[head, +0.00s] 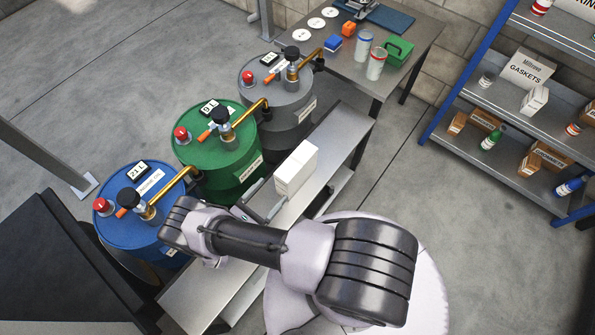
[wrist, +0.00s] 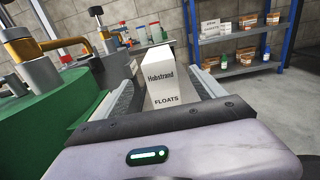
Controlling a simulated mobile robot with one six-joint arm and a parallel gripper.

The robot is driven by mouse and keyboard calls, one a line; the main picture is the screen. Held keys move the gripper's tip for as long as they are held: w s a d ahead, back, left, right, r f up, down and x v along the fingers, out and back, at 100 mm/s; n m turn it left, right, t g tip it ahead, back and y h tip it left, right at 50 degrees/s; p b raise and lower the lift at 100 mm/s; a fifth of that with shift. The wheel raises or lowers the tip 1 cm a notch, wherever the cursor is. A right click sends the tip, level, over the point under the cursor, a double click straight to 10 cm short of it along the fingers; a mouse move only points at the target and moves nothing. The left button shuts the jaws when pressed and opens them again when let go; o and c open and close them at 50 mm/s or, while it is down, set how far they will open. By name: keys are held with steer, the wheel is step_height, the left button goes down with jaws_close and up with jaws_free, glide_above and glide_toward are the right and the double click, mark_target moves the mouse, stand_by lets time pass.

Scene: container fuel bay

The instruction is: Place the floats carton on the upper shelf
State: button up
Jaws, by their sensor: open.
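The floats carton is a white box labelled "Hobstrand FLOATS" (wrist: 163,84). In the head view the white carton (head: 296,168) stands upright on the narrow metal bench (head: 335,140) beside the drums. My gripper (head: 262,205) is open, its fingers pointing at the carton. In the wrist view my gripper (wrist: 165,90) has one finger on each side of the carton; I cannot tell whether they touch it. The blue-framed shelf unit (head: 465,85) stands at the upper right; its shelves hold several boxes and bottles. It also shows in the wrist view (wrist: 240,34).
Blue (head: 150,205), green (head: 222,150) and grey (head: 280,95) drums with brass taps stand left of the bench. A worktable (head: 415,35) with jars and a green box (head: 398,52) is at the back. Open floor (head: 400,165) lies between bench and shelves.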

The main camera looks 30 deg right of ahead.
mark_target(292, 168)
steer(key=b+x, duration=0.1)
steer(key=x, duration=1.1)
jaws_close()
